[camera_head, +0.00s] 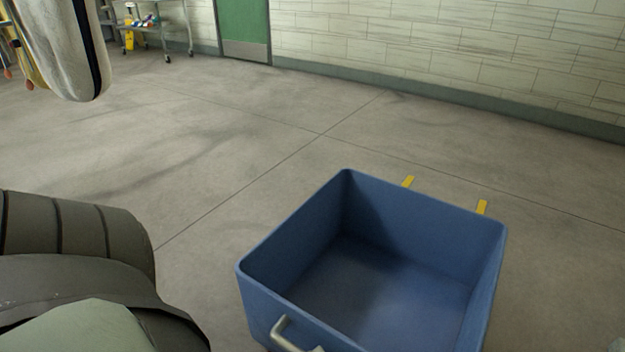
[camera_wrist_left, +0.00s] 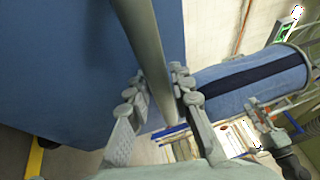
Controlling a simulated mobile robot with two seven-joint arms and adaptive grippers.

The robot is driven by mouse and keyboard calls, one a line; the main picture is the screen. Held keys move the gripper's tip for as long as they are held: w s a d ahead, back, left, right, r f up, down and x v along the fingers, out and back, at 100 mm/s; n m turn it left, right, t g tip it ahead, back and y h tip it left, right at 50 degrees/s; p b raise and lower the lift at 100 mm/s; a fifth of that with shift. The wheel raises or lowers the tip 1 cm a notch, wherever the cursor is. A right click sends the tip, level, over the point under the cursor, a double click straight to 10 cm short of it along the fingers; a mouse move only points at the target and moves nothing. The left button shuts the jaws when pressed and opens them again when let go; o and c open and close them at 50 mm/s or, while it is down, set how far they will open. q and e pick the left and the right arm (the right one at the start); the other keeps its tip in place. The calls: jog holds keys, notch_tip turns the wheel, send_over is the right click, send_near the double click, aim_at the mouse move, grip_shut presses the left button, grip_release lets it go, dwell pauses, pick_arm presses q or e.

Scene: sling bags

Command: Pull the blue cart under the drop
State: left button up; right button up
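The blue cart (camera_head: 372,280) is an open, empty box at the bottom middle of the head view, with a grey bar handle (camera_head: 290,333) on its near side. In the left wrist view, the cart's blue wall (camera_wrist_left: 60,60) fills the left side. The handle (camera_wrist_left: 150,50) runs between the fingers of my left gripper (camera_wrist_left: 160,95), which looks shut on it. My left gripper is not visible in the head view. A grey jointed part, seemingly my right gripper (camera_wrist_left: 262,125), shows small at the right of the wrist view; its fingers are unclear.
A pale hanging bag with a dark stripe (camera_head: 70,45) is at upper left; a blue bag (camera_wrist_left: 250,83) shows in the wrist view. Yellow floor marks (camera_head: 408,181) lie beyond the cart. A wheeled rack (camera_head: 160,28) and green door (camera_head: 243,25) stand far back. The middle floor is clear.

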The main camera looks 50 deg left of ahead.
pick_arm(q)
jog(key=shift+o, duration=1.4)
jog(key=v, duration=1.2)
